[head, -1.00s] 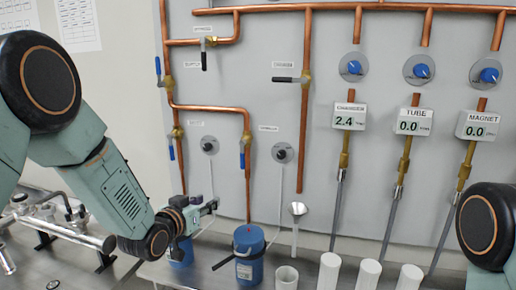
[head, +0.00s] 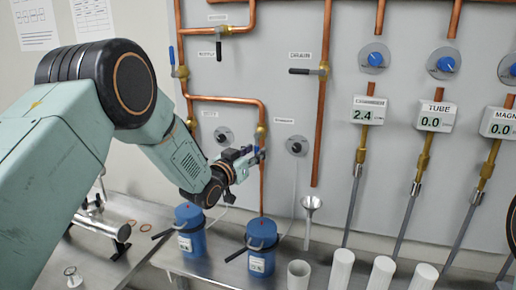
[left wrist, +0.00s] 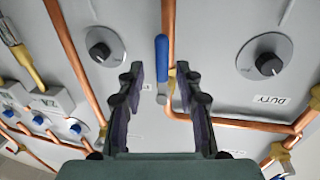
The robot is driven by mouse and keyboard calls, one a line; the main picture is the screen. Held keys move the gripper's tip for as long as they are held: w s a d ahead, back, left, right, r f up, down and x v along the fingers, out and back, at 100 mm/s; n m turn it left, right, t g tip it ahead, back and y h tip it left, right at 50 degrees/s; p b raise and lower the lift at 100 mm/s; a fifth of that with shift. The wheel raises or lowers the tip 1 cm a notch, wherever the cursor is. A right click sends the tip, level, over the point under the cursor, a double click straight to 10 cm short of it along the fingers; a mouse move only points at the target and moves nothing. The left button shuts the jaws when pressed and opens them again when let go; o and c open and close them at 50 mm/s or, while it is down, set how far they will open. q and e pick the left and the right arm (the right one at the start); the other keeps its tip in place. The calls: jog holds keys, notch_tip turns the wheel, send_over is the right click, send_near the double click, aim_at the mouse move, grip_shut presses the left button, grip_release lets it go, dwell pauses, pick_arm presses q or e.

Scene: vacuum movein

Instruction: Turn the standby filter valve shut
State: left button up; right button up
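The valve with the blue lever handle (left wrist: 162,62) on the right lower copper pipe, beside the label I take as the standby one, is in front of my left gripper. The handle lies along its pipe. In the head view the brass valve body (head: 261,131) shows, with the handle partly behind the gripper. My left gripper (head: 250,160) is open; in the left wrist view (left wrist: 160,78) its fingers stand on either side of the handle, with no clear contact. The right finger partly hides the brass body. My right gripper is not in view.
A second valve (head: 191,125) sits on the left lower pipe; the DUTY label (left wrist: 270,99) shows in the wrist view. Round black knobs (head: 297,145) flank the pipes. Blue canisters (head: 261,245), a funnel (head: 311,204) and white cups (head: 341,268) stand below along the bench.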

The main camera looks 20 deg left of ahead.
pick_arm(q)
jog(key=shift+x, duration=1.1)
jog(key=shift+w+a+f, duration=0.15)
jog(key=shift+w+a, duration=0.05)
jog(key=shift+s+d, duration=0.1)
jog(key=shift+s, duration=0.1)
jog(key=shift+w+d, duration=0.15)
jog(key=shift+w, duration=0.05)
jog(key=shift+c, duration=1.3)
grip_shut()
